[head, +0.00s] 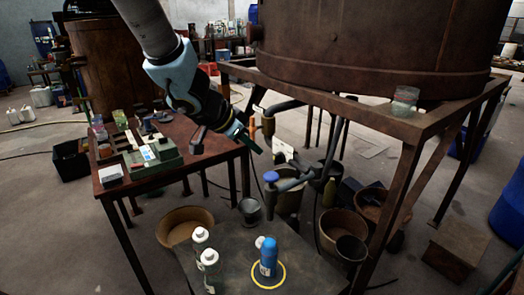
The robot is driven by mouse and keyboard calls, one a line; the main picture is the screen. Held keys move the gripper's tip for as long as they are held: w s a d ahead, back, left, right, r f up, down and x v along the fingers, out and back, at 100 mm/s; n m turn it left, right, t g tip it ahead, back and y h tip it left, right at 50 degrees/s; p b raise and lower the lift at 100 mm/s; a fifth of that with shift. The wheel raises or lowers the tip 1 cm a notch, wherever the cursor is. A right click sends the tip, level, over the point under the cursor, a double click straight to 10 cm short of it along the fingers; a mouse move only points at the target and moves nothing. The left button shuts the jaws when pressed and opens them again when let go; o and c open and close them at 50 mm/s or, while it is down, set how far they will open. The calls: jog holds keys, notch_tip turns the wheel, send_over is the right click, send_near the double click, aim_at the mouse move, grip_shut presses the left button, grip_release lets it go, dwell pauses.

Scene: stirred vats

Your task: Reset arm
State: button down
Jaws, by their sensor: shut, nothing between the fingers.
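My gripper (250,142) hangs at the end of my arm near the middle of the head view. Its fingers are together with nothing between them. It is in front of the big rusty vat (365,45) and its stand, close to the dark pipe under the vat, and apart from the objects on the tables. I cannot tell its exact distance from the pipe.
A small table (200,135) with a green case (155,155) stands left of my gripper. A dark surface (225,255) in front holds a blue bottle (268,257) inside a yellow ring and white bottles. A blue-handled valve (271,177) and buckets sit below the vat.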

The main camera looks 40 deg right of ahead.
jog(key=shift+a+r, duration=0.35)
jog(key=shift+r, duration=0.1)
jog(key=shift+w, duration=0.1)
jog(key=w+a+n+t+y, duration=0.25)
jog(key=w+a+n, duration=0.35)
jog(key=a, duration=0.5)
jog(key=w+a+n+t+y, duration=0.2)
jog(key=w+a+n+t, duration=0.1)
jog(key=w+a, duration=0.75)
jog(key=s+a+f+n+g+y, duration=0.1)
jog(key=s+a+n, duration=0.3)
jog(key=a, duration=0.6)
jog(key=s+a+f+n+g+y, duration=0.1)
jog(key=s+a+n, duration=0.4)
jog(key=a, duration=0.6)
jog(key=s+g+y, duration=0.1)
jog(key=s+g, duration=0.1)
jog(key=shift+s+f, duration=0.35)
jog(key=shift+y, duration=0.25)
